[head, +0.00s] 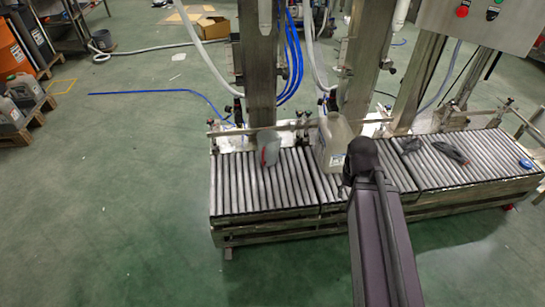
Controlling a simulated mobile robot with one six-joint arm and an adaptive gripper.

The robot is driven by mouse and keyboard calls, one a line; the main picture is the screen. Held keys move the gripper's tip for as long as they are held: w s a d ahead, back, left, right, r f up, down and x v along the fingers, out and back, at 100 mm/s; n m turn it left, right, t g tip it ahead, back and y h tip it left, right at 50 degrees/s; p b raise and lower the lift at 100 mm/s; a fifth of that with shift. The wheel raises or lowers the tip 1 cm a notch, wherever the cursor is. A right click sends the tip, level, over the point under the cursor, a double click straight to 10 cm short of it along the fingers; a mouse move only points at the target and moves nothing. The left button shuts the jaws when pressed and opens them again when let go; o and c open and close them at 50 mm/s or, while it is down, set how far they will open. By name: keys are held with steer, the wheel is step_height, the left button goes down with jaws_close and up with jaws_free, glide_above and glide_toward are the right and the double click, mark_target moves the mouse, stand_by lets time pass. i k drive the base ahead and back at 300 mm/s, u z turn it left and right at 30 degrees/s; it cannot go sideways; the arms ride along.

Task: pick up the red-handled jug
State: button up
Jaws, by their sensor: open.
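A small grey, translucent jug (268,149) with a red handle on its left side stands upright on the roller conveyor (240,196), toward the back of its left section. A larger whitish canister (334,142) stands to its right, apart from it. My dark arm rises from the bottom edge and ends in a black joint just right of and in front of the canister. The joint covers part of the canister's right side.
Steel columns (262,65) with hoses rise behind the conveyor, and a rail (230,132) runs along its back. Dark cable-like items (453,152) and a blue round item (526,164) lie on the right rollers. The green floor at left is mostly clear.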

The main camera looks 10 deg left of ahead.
mark_target(269, 141)
steer(key=z, duration=0.45)
steer(key=k, duration=1.25)
steer(key=z, duration=0.5)
steer(key=i, duration=1.65)
steer(key=u, duration=1.1)
steer(key=i, duration=0.6)
steer(key=u, duration=0.35)
